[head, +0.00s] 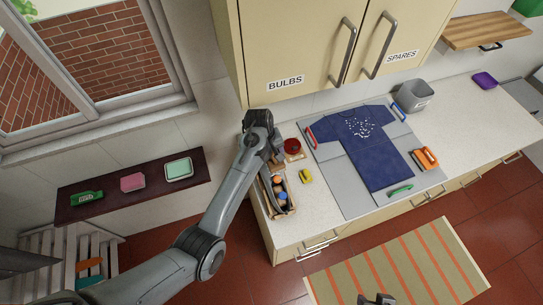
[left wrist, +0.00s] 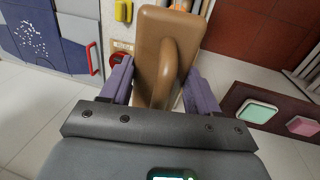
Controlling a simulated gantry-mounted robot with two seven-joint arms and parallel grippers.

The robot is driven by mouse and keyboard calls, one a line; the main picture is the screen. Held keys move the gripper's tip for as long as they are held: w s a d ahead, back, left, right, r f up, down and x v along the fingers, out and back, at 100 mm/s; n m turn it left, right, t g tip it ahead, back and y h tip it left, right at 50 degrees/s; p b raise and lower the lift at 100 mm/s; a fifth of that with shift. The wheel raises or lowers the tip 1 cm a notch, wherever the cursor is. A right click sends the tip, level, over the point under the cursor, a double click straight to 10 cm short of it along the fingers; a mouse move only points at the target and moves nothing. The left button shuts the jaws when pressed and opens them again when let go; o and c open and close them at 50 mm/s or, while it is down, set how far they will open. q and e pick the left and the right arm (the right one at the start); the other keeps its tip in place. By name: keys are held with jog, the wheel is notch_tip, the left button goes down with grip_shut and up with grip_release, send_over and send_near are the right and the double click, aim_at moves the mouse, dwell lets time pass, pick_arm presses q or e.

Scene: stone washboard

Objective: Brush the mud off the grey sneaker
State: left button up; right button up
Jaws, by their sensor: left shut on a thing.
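My left gripper (left wrist: 160,88) is shut on a brown block with an arched handle (left wrist: 153,32). The handle faces the left wrist camera, between the two purple fingers. No bristles show, so I cannot tell if it is a brush. In the head view my left gripper (head: 273,153) is over the back left end of the counter, by a wooden box. The arm largely hides what it holds there. I cannot make out a grey sneaker in either view. Dark parts at the bottom edge of the head view may be my right gripper (head: 378,299); its jaws cannot be read.
The wooden box (head: 290,207) holds bottles. Beside it are a red round tin (head: 292,146) and a yellow item (head: 305,176). A blue shirt (head: 366,150) covers much of a grey board (head: 345,200). A dark shelf (head: 130,190) hangs left. Cupboards (head: 310,45) overhang the counter.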

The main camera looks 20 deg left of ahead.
pick_arm(q)
jog(key=shift+r, duration=0.35)
